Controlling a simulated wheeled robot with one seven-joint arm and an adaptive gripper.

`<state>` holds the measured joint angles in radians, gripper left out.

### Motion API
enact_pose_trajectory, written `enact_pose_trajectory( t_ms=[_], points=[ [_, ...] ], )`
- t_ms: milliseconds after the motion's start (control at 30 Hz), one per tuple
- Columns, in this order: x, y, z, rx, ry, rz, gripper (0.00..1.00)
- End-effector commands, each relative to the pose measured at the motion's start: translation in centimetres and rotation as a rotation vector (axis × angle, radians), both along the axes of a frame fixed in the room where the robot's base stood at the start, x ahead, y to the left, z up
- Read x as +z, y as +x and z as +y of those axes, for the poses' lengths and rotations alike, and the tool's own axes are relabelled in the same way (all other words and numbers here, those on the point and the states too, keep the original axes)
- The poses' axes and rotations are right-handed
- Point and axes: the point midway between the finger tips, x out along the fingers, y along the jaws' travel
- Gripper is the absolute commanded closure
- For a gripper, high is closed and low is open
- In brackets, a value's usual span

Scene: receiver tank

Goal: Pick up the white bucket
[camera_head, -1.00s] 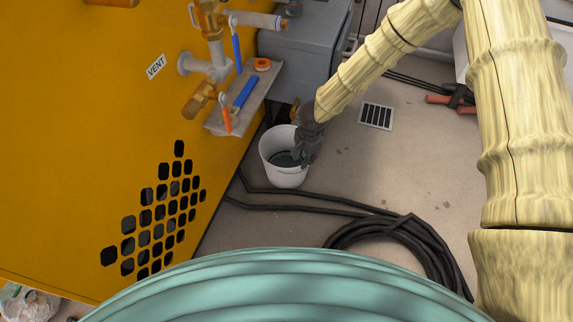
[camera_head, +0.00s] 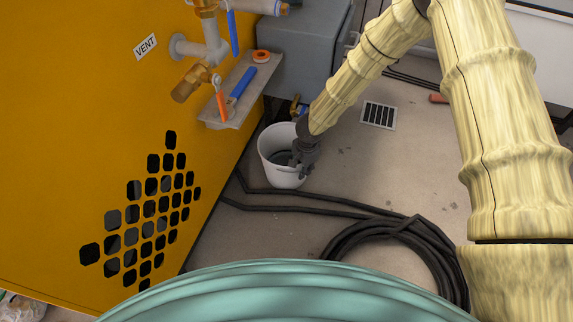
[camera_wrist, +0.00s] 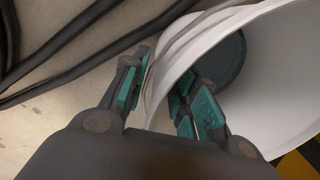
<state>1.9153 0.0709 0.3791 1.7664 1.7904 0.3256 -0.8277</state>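The left finger is outside the wall and the right finger is inside. The fingers are partly closed but still apart, and I see no firm pinch on the wall. Contact at the pads is hard to judge.
The yellow panel (camera_head: 75,120) with valves and a small shelf (camera_head: 228,108) stands close on the left. A grey box (camera_head: 305,50) is behind the bucket. A coiled black hose (camera_head: 390,235) lies in front. Floor right of the bucket is clear around a drain grate (camera_head: 379,115).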

Motion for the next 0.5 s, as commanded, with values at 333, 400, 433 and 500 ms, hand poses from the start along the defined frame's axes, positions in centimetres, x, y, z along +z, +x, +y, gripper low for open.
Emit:
enact_pose_trajectory(
  t_ms=[333,400,433,500],
  points=[
    [0.0,0.02,0.01,-0.001,0.0,0.0,0.93],
    [0.0,0.02,0.01,-0.001,0.0,0.0,1.0],
    [0.0,0.02,0.01,-0.001,0.0,0.0,1.0],
    [0.0,0.02,0.01,-0.001,0.0,0.0,1.0]
  ],
)
